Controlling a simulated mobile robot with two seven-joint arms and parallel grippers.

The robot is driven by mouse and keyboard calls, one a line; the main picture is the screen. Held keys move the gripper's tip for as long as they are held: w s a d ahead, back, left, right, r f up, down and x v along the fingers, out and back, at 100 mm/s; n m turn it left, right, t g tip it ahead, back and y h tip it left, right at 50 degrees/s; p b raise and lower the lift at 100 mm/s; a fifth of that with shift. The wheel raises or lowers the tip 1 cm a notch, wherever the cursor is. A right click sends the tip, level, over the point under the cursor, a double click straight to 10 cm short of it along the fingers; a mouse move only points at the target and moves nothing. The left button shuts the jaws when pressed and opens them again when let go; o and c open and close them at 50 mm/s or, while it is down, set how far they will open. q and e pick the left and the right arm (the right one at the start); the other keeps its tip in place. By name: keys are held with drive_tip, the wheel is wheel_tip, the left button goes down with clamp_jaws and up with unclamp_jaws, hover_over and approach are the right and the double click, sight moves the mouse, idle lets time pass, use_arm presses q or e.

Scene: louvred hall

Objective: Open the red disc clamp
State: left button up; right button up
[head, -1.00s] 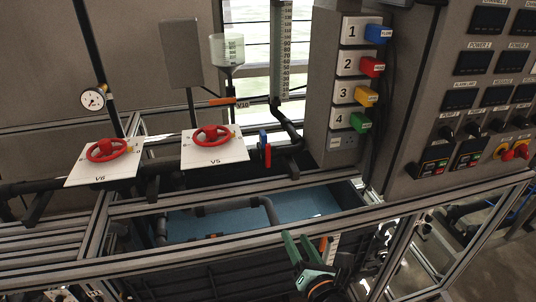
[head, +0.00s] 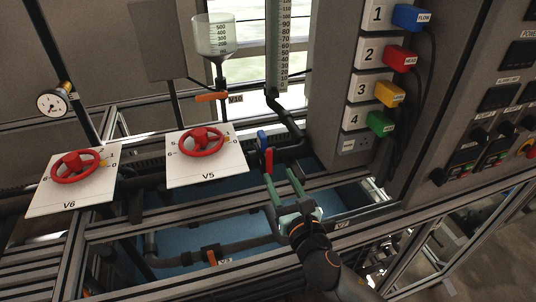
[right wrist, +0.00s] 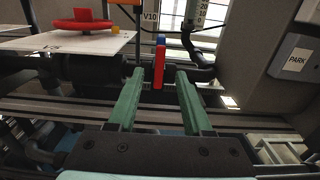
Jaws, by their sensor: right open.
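A slim upright red handle (head: 269,160), which looks like the red disc clamp, sits on the dark pipe right of the V5 plate. It also shows in the right wrist view (right wrist: 158,67); I see no disc shape on it. A similar blue handle (head: 262,141) stands just behind it. My right gripper (head: 279,174) has green fingers, spread and empty. It is just in front of the red handle. In the right wrist view the handle appears between the fingertips, nearer the left one, apparently ahead of them. My left gripper is out of view.
Red handwheels V5 (head: 202,141) and V6 (head: 75,166) sit on white plates to the left. An orange lever (head: 211,97) marked V10 is behind. A numbered panel (head: 360,85) with coloured plugs stands right. Metal frame rails cross below the gripper.

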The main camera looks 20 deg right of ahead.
sight(270, 159)
drive_tip(key=w, duration=0.8)
drive_tip(key=shift+w+a, duration=0.1)
drive_tip(key=shift+a, duration=0.05)
clamp_jaws()
idle(0.7)
idle(1.0)
